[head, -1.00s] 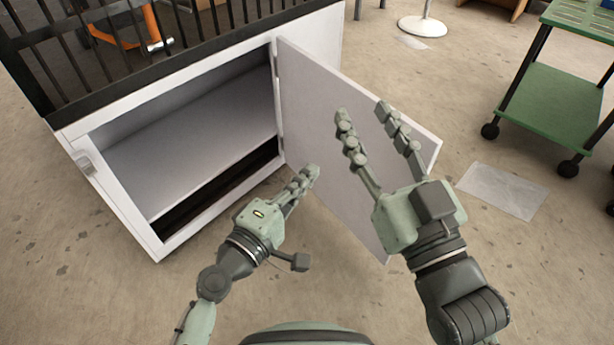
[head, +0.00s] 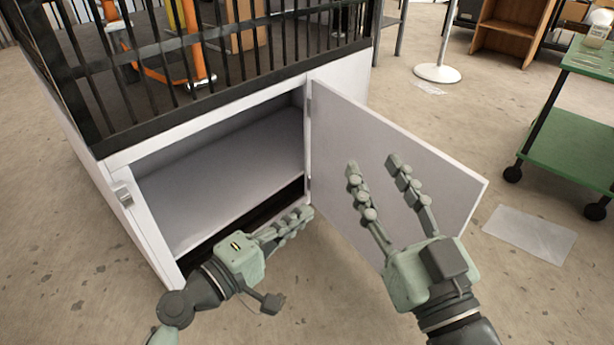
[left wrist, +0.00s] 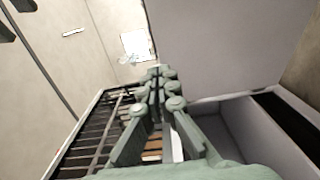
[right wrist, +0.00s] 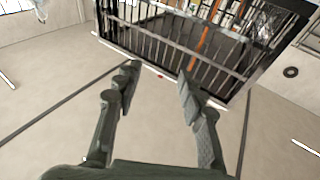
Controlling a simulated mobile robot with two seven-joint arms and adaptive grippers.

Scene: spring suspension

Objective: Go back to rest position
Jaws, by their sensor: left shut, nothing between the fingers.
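My left gripper (head: 304,214) is shut and empty, in front of the open cabinet near its lower right corner in the head view. Its closed fingers also show in the left wrist view (left wrist: 158,74). My right gripper (head: 372,164) is open and empty, its fingers spread in front of the opened cabinet door in the head view. The right wrist view shows the two fingers apart (right wrist: 158,75) with nothing between them. Whether the right fingers touch the door I cannot tell; they appear apart from it.
The white cabinet (head: 152,228) stands open, with an empty-looking shelf (head: 225,180) and its door (head: 440,185) swung out to the right. A black railing (head: 235,60) tops it. A green cart (head: 570,150) stands right, and a white post base (head: 437,73) behind. Floor in front is clear.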

